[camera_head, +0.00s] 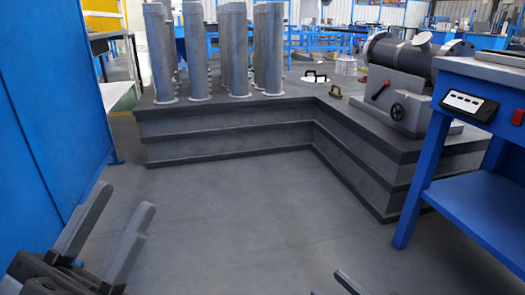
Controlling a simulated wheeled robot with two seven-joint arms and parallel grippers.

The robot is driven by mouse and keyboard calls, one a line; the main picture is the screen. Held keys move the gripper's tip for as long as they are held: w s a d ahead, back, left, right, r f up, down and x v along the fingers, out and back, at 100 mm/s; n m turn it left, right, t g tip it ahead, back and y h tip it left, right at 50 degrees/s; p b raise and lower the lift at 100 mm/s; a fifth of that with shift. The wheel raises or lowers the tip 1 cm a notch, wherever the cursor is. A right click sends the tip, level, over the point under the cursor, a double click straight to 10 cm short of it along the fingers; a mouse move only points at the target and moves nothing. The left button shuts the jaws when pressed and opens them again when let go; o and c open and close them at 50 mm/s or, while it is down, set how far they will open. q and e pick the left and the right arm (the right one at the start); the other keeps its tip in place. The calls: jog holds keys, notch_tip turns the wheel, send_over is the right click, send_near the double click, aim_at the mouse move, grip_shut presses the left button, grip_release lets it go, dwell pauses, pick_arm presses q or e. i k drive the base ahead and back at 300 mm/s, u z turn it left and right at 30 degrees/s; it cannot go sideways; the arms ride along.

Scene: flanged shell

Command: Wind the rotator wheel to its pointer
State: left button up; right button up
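A small black wheel (397,112) is on the front of a grey base block (412,88) at the right of the raised platform. A red-handled lever (380,91) sits to its upper left; I cannot make out a separate pointer. A dark flanged cylinder (402,55) lies across the top of the block. My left gripper (124,202) is at the lower left with its two fingers apart and nothing between them, far from the wheel. My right gripper (350,284) shows only as a dark tip at the bottom edge, below and well short of the wheel; its opening is hidden.
The stepped grey platform (230,133) bends in an L, with several upright grey cylinders (235,50) on it. A blue workbench (455,140) with a control box (468,106) stands close at the right. A blue panel (50,100) borders the left. The floor (235,220) between is clear.

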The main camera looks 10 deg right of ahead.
aim_at(398, 113)
jog(key=i, duration=2.6)
jog(key=z, duration=0.65)
jog(key=i, duration=1.8)
jog(key=z, duration=2.15)
jog(key=i, duration=1)
jog(key=z, duration=0.85)
